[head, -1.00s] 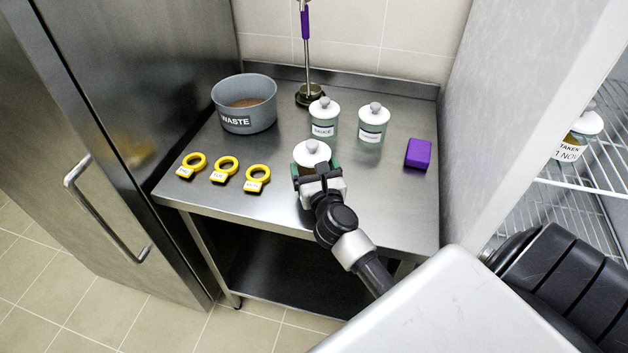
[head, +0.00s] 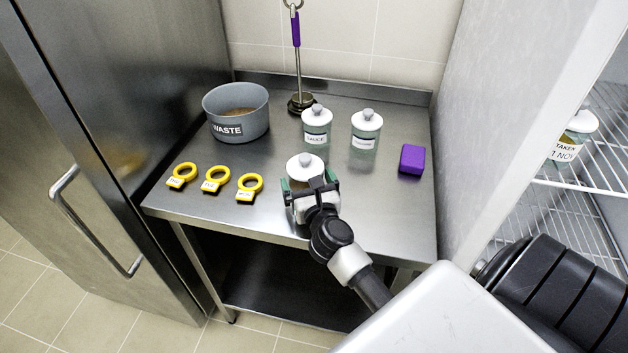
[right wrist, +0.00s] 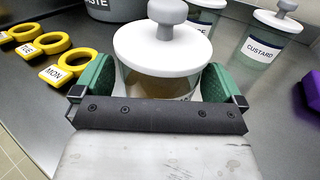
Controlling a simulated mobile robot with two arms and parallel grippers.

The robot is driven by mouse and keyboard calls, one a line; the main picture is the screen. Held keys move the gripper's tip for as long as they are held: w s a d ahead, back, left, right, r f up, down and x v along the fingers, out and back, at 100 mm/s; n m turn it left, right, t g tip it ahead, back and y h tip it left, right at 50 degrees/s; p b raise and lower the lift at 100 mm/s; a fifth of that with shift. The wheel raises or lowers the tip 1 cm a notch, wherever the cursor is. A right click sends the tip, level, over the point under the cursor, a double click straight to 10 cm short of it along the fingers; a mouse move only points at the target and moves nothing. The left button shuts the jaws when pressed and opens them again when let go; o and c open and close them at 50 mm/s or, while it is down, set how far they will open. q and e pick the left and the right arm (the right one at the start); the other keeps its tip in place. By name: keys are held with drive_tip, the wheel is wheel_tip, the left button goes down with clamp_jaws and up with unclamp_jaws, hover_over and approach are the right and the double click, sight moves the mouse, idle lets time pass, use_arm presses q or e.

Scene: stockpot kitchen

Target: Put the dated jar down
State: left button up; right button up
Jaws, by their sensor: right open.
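The dated jar (head: 305,168), clear with a white lid and grey knob, stands upright on the steel table near its front edge. It also shows in the right wrist view (right wrist: 163,50), with brown contents and a label mostly hidden by my gripper. My right gripper (head: 309,184) is open, its green fingers (right wrist: 160,85) one on each side of the jar, with a small gap visible at least on the left. The jar's base is hidden behind the gripper. My left gripper is not in view.
Behind stand the sauce jar (head: 316,127), the custard jar (head: 366,131) and a grey waste tub (head: 236,112). Yellow tagged rings (head: 249,186) lie left, a purple block (head: 412,160) right. A labelled jar (head: 568,148) stands on the rack at far right. Table front right is clear.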

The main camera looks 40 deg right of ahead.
drive_tip(key=b+v, duration=0.1)
drive_tip(key=v, duration=1)
drive_tip(key=shift+s+b, duration=0.35)
drive_tip(key=shift+b, duration=0.05)
